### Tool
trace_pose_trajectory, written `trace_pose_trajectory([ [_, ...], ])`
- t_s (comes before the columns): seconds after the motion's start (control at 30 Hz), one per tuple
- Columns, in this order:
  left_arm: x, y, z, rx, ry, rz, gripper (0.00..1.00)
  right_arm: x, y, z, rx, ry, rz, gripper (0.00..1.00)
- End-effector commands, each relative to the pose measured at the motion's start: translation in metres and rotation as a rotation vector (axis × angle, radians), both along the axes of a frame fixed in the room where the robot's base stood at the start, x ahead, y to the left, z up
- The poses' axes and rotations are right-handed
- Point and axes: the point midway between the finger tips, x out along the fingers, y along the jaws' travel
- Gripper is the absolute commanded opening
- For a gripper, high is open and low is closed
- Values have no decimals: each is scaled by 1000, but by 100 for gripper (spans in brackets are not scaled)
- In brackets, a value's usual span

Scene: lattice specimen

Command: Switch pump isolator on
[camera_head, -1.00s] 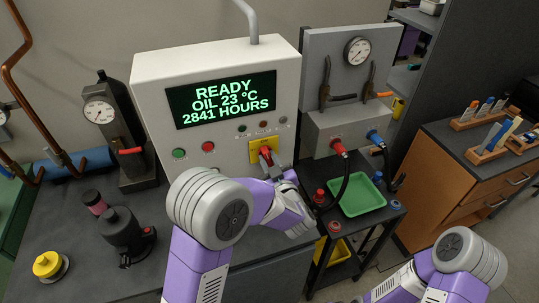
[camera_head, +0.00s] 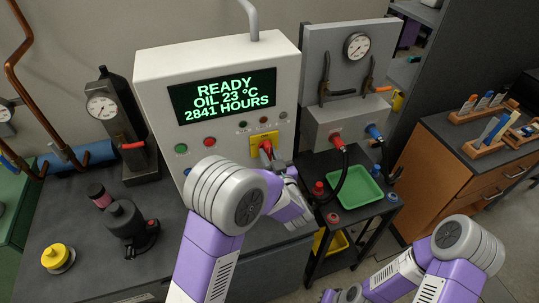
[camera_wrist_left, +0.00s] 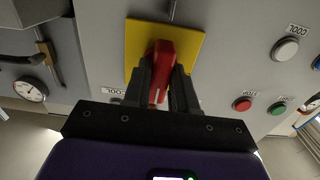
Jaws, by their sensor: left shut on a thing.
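The pump isolator is a red rotary handle (camera_head: 265,150) on a yellow square plate (camera_head: 256,139), low on the right of the white control cabinet's front. My left gripper (camera_head: 272,158) reaches it from the front and partly covers it in the head view. In the left wrist view, the red handle (camera_wrist_left: 161,62) stands between the two dark fingers of my left gripper (camera_wrist_left: 161,88), which is shut on it. The yellow plate (camera_wrist_left: 190,38) shows behind it.
The cabinet display (camera_head: 222,96) reads READY, OIL 23 °C, 2841 HOURS. A green button (camera_head: 181,149) and red button (camera_head: 209,142) sit left of the isolator. A green tray (camera_head: 354,187) and hoses stand to the right. A yellow-topped knob (camera_head: 57,256) is on the bench.

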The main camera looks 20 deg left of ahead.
Motion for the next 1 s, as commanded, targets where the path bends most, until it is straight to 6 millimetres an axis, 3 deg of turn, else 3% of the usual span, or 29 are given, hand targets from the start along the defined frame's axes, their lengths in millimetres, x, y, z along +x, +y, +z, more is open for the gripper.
trace_pose_trajectory([
  [0.03,0,1,1,3,-3,1,0,0,0,0,0,0,0,0],
  [0.07,0,1,1,3,-3,1,28,0,0,0,0,0,0,0],
  [0.2,0,1,1,3,-2,1,47,0,0,0,0,0,0,0],
  [0.57,-6,-5,0,1,-1,-2,47,0,0,0,0,0,0,0],
  [1.0,-58,-40,0,1,-2,-1,47,0,0,-4,0,0,0,0],
])
